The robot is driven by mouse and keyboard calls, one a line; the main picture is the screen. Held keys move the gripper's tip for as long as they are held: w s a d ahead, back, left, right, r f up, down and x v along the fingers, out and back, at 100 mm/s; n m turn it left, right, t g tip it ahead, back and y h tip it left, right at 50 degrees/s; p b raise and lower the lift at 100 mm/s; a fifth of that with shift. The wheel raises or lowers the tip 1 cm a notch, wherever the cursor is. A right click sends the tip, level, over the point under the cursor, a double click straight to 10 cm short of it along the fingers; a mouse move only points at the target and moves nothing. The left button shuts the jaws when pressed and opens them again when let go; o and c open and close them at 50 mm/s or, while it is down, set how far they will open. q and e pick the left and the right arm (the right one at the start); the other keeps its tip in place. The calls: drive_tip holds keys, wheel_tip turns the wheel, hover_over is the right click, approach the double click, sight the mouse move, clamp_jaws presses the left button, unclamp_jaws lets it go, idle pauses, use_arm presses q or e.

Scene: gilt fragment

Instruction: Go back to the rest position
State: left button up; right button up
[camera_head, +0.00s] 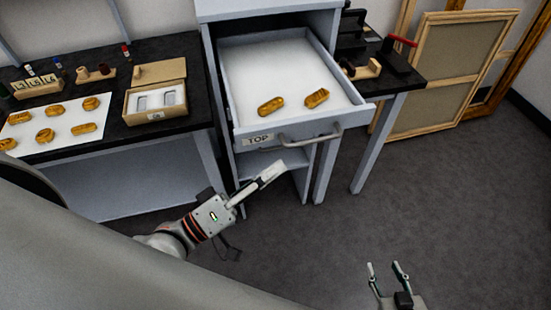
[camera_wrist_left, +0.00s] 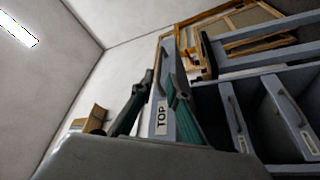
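My left gripper (camera_head: 272,172) is in front of and below the open TOP drawer (camera_head: 365,107), apart from its handle (camera_head: 303,138). In the left wrist view its two fingers (camera_wrist_left: 160,82) stand apart with nothing between them; the TOP drawer's front (camera_wrist_left: 161,118) shows behind the gap. My right gripper (camera_head: 387,268) is low at the right, over the floor, its two fingers spread and empty. Two gilt fragments, one on the left (camera_head: 271,106) and one on the right (camera_head: 317,98), lie apart inside the drawer.
A right-hand table (camera_head: 405,80) holds dark tools. Framed panels (camera_head: 445,75) lean on the wall. The floor (camera_head: 450,190) at right is clear.

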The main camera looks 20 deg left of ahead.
use_arm(q)
drive_tip(key=s+a+f+m+g+y, duration=0.1)
drive_tip(key=a+f+m+g+y, duration=0.1)
drive_tip(key=f, duration=0.7)
drive_tip(key=s+a+f+m+g+y, duration=0.1)
drive_tip(key=a+f+m+g+y, duration=0.1)
drive_tip(key=f, duration=0.7)
drive_tip(key=s+a+f+m+g+y, duration=0.1)
drive_tip(key=a+f+m+y, duration=0.2)
drive_tip(key=f, duration=0.7)
drive_tip(key=shift+a+m+g+y, duration=0.2)
drive_tip(key=shift+m+g+y, duration=0.2)
drive_tip(key=shift+m+y, duration=0.65)
